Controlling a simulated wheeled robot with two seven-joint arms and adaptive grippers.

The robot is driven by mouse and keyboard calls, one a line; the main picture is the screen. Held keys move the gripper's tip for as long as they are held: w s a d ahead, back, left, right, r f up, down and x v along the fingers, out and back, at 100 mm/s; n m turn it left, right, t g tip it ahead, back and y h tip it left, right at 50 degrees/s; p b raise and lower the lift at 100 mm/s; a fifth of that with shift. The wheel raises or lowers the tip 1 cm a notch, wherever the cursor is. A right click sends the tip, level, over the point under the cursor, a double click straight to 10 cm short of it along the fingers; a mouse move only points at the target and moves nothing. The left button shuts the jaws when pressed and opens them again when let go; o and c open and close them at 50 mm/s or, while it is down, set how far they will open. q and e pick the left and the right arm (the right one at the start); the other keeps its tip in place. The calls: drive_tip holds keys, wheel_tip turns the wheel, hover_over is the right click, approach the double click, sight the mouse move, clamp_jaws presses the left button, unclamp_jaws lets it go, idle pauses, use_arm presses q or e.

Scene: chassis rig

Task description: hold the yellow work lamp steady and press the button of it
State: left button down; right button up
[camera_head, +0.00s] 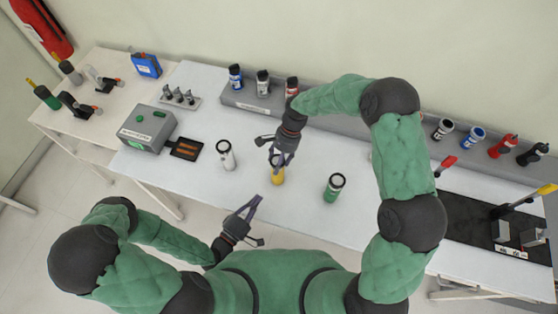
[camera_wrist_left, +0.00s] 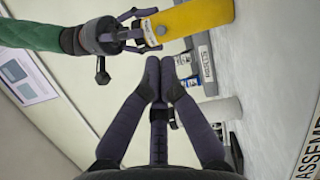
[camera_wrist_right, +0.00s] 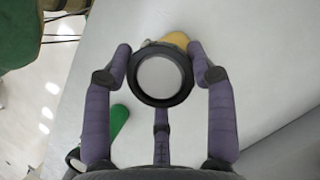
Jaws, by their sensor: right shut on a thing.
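The yellow work lamp (camera_head: 277,177) stands near the middle of the white table, between a white lamp and a green lamp. My right gripper (camera_head: 276,158) is shut around its upper part. The right wrist view shows the lamp's dark ring and pale round end (camera_wrist_right: 160,78) between the fingers, with some yellow body behind. In the left wrist view the yellow body (camera_wrist_left: 195,20) extends from the right gripper (camera_wrist_left: 138,32). My left gripper (camera_head: 250,208) is in front of the table edge, apart from the lamp; its fingertips (camera_wrist_left: 160,68) are together and empty.
The white lamp (camera_head: 226,155) stands left of the yellow one and the green lamp (camera_head: 334,187) right of it. A grey box (camera_head: 147,128) and small black tray (camera_head: 186,148) are further left. A grey ledge (camera_head: 245,102) with several bottles runs along the back.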

sight(278, 180)
drive_tip(key=shift+s+f, duration=0.1)
drive_tip(key=shift+s, duration=0.05)
use_arm(q)
drive_tip(key=shift+w+d+f+m+g+y, duration=0.1)
drive_tip(key=shift+w+d+m+g+y, duration=0.15)
drive_tip(key=shift+w+m+g, duration=0.25)
drive_tip(key=shift+w+d+f+m+g+y, duration=0.1)
drive_tip(key=shift+w+d+m+g+y, duration=0.15)
drive_tip(key=shift+w, duration=0.35)
drive_tip(key=shift+w+d+m+g+y, duration=0.4)
drive_tip(key=shift+m+g+y, duration=0.2)
drive_tip(key=shift+g, duration=0.15)
drive_tip(key=shift+d+m+g, duration=0.2)
drive_tip(key=shift+m+g, duration=0.05)
drive_tip(key=shift+g, duration=0.15)
drive_tip(key=shift+s+r+m+g+y, duration=0.95)
drive_tip(key=shift+s+m+g+y, duration=0.75)
drive_tip(key=shift+s, duration=0.75)
drive_tip(key=w+d, duration=0.3)
drive_tip(key=w, duration=0.5)
drive_tip(key=shift+w, duration=0.25)
